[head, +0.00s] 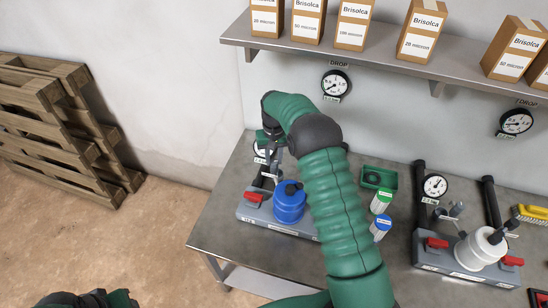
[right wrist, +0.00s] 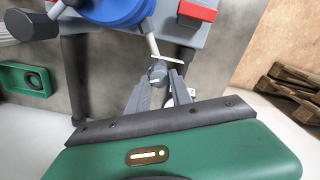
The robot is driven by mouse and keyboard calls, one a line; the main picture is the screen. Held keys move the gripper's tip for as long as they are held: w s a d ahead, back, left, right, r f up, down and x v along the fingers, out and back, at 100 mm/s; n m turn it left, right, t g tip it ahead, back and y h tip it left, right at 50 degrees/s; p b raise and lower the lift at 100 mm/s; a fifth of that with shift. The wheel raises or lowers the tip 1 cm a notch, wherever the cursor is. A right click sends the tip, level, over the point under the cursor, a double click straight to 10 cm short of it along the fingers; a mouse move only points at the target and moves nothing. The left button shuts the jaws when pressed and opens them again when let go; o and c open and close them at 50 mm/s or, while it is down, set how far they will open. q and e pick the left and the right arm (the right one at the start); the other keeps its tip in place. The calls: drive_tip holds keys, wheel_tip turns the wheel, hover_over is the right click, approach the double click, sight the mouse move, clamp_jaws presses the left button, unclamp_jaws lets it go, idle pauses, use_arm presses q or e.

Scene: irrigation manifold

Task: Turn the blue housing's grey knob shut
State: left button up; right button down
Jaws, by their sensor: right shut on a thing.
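The blue housing (head: 289,203) stands upright on a grey manifold base at the left of the bench. Its lower part shows at the top of the right wrist view (right wrist: 112,8). The grey knob (right wrist: 157,71) is on a pipe behind the housing, with a pale bar across it. My right gripper (head: 270,162) reaches down behind the housing. In the right wrist view its two fingers (right wrist: 158,84) are closed around the knob, one on each side. In the head view the gripper mostly hides the knob. My left gripper's fingers are not seen.
A green tray (head: 378,179) and two small labelled bottles (head: 381,200) stand to the right. A white housing (head: 480,249) is on a second manifold. A shelf of boxes (head: 340,52) overhangs the bench.

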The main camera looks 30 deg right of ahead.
sight(273, 160)
drive_tip(key=n, duration=0.6)
drive_tip(key=shift+w+a+r, duration=0.1)
drive_tip(key=n+p, duration=0.1)
drive_tip(key=n, duration=0.5)
drive_tip(key=shift+n, duration=0.4)
drive_tip(key=c, duration=1.3)
unclamp_jaws()
drive_tip(key=shift+o, duration=0.8)
wheel_tip(273, 160, up, 17)
drive_tip(key=b, duration=0.1)
drive_tip(key=shift+b, duration=0.3)
drive_tip(key=shift+f, duration=0.2)
